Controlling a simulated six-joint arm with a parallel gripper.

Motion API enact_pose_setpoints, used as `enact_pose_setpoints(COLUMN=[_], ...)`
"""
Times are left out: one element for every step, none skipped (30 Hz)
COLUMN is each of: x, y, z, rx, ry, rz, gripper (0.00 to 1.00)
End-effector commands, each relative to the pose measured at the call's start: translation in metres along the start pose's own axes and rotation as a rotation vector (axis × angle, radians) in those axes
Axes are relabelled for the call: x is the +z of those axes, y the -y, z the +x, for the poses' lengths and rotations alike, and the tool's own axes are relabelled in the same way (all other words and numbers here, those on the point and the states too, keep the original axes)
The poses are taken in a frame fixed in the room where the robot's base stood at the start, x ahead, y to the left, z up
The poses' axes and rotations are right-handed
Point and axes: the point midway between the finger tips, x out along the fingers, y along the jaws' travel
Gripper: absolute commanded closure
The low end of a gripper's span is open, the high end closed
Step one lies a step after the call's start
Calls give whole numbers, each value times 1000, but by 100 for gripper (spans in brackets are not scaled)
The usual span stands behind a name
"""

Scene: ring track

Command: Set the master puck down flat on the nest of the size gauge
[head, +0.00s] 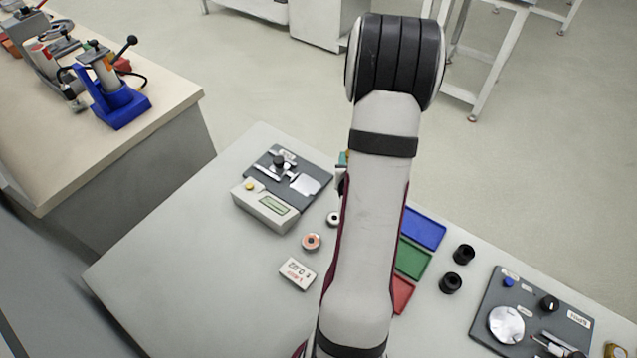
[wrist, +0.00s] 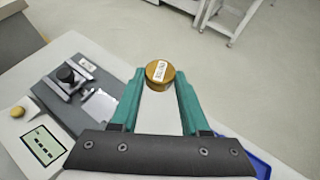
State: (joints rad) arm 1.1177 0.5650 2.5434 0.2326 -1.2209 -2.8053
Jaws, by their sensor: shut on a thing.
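The master puck, a brass disc with a white label (wrist: 160,71), is held between the tips of my gripper's green fingers (wrist: 160,77) in the wrist view. It is up off the bench, with the floor behind it. What looks like the size gauge, a dark plate (head: 314,170) with a light display box (head: 265,207), sits on the bench at the left of my arm in the head view. It also shows at the left of the wrist view (wrist: 40,93), with a black knob and bright metal plates; I cannot clearly tell the nest. My arm hides most of the gripper in the head view.
An orange-faced ring (head: 311,242), a pale ring (head: 333,218) and a white label block (head: 298,273) lie near the gauge. Blue (head: 423,229), green (head: 412,259) and red (head: 402,294) trays, two black cylinders and another dark fixture (head: 530,310) stand right of my arm. The bench's left front is clear.

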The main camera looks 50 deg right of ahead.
Motion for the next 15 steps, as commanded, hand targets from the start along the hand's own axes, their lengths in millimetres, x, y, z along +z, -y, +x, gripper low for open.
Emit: enact_pose_setpoints(x=[3, 4, 3, 2, 1, -1, -3, -5, -6, -8, -9, -12, -14, -17, -22], y=[5, 5, 6, 6, 6, 7, 7, 7, 7, 7, 5, 1, -5, -12, -24], z=[-4, -7, -11, -15, -20, -25, -29, -32, -36, -38, -39, -39, -36, -33, -27], rx=[57, 101, 155, 193, 228, 269, 295, 319, 345, 361, 373, 386, 395, 400, 404], ry=[3, 3, 2, 1, 1, 1, 1, 1, 1, 1, 1, 1, 0, -1, -3], rz=[-32, -56, -85, -106, -126, -147, -162, -175, -189, -197, -203, -208, -211, -212, -215], gripper=[100, 100, 100, 100, 100, 100, 100, 100, 100, 100, 100, 100, 100, 100, 100])
